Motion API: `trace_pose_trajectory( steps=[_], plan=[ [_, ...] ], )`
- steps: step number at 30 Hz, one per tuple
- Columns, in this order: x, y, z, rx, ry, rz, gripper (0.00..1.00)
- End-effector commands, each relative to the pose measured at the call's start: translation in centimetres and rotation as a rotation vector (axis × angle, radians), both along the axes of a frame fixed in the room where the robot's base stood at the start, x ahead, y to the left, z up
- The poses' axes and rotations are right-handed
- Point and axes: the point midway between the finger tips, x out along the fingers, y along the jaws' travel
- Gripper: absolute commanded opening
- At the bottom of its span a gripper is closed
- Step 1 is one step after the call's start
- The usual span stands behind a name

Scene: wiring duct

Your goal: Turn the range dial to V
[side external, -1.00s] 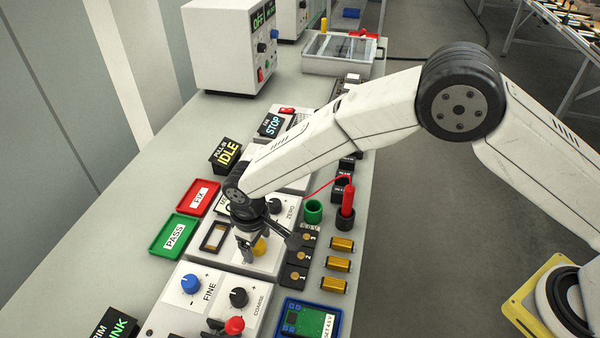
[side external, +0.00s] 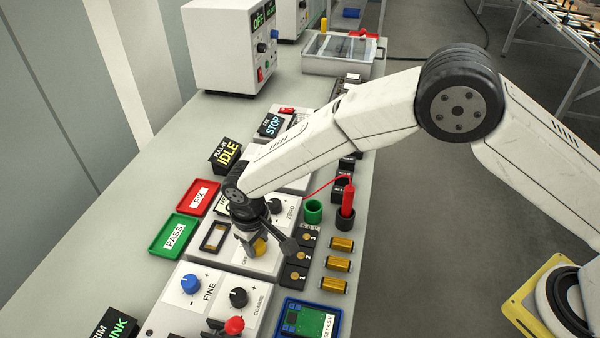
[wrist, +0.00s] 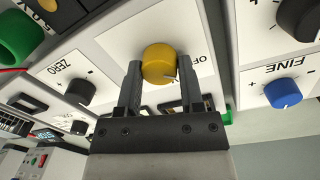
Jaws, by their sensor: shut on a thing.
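The range dial is a yellow round knob (wrist: 159,62) on a white panel; it also shows in the side external view (side external: 260,246), partly covered by my gripper. My gripper (wrist: 160,75) has a finger on each side of the yellow knob and is shut on it. The same gripper (side external: 256,245) points down at the panel in the side view. A dark pointer line shows on the knob's face. Part of a printed label, "OF", is visible beside the knob; the other position marks, including any V, are hidden or unreadable.
A black ZERO knob (side external: 274,205) is close behind my gripper. The blue FINE knob (side external: 190,284) and black COARSE knob (side external: 239,297) are on the panel in front. Green PASS (side external: 174,236) and red FIX (side external: 199,195) trays lie left. A red probe (side external: 348,198) stands at right.

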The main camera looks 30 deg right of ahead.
Motion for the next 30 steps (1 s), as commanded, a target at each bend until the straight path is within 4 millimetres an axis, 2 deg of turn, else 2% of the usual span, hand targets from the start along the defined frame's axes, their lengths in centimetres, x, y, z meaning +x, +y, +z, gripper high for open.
trace_pose_trajectory(
  steps=[21, 30],
  plan=[
    [0.04, -0.01, -0.02, -0.001, 0.002, -0.631, 0.0],
    [0.03, -0.02, -0.02, -0.002, 0.002, -0.833, 0.0]
  ],
)
